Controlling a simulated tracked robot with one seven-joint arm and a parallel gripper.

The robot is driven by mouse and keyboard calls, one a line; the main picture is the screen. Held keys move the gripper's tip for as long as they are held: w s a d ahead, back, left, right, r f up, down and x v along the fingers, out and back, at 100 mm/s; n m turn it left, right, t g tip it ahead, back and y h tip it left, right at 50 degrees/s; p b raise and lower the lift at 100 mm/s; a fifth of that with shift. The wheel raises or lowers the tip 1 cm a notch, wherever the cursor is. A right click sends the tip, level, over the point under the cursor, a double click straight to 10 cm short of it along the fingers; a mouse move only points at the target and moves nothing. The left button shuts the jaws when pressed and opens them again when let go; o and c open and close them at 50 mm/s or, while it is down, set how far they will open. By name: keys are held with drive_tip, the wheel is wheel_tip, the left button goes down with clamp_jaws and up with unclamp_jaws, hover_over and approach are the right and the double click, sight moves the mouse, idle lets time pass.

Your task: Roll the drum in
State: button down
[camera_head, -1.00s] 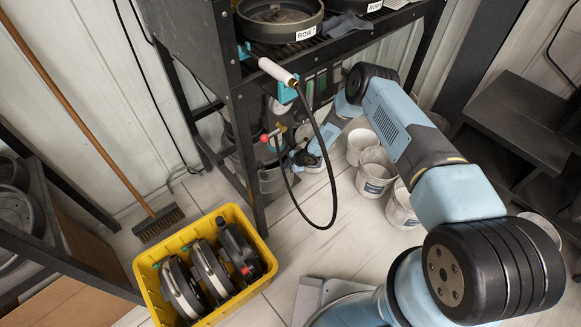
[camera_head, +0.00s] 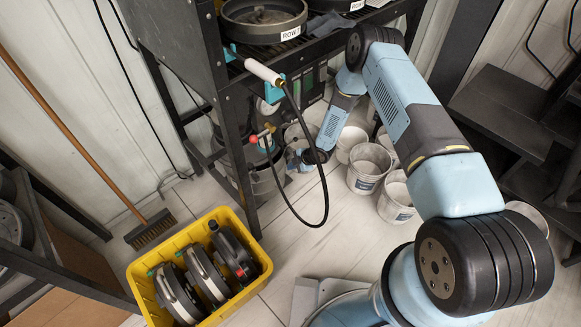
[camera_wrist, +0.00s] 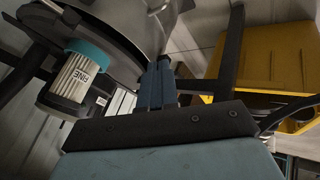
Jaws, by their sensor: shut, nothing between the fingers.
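My gripper shows low behind the frame's legs in the head view (camera_head: 301,160). In the wrist view its two fingers (camera_wrist: 157,82) are together, with nothing between them. A grey round metal vessel (camera_head: 262,180) stands under the black frame, left of my gripper. A red knob on a short lever sits at its top (camera_head: 254,139). In the wrist view a large grey curved metal body (camera_wrist: 115,25) is close beyond the fingers. A pale ribbed cylinder with a teal band and a label (camera_wrist: 72,82) sits left of the fingers, apart from them. I cannot tell which part is the drum.
A yellow crate (camera_head: 133,284) holding several round dark units stands front left. Its yellow also shows at right in the wrist view (camera_wrist: 290,50). A white-handled wand with a hanging black hose (camera_head: 262,70) is on the frame. Several white buckets (camera_head: 367,168) stand right of my gripper.

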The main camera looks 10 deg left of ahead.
drive_tip(key=m, duration=0.4)
drive_tip(key=m+t+y, duration=0.1)
drive_tip(key=m+t, duration=0.1)
drive_tip(key=m, duration=2.3)
approach(275, 170)
wheel_tip(275, 170, down, 4)
drive_tip(key=shift+w+a, duration=0.35)
drive_tip(key=shift+a, duration=0.25)
drive_tip(key=shift+w+a, duration=0.35)
drive_tip(key=shift+a, duration=0.25)
drive_tip(key=shift+w+a, duration=0.25)
drive_tip(key=shift+a, duration=0.35)
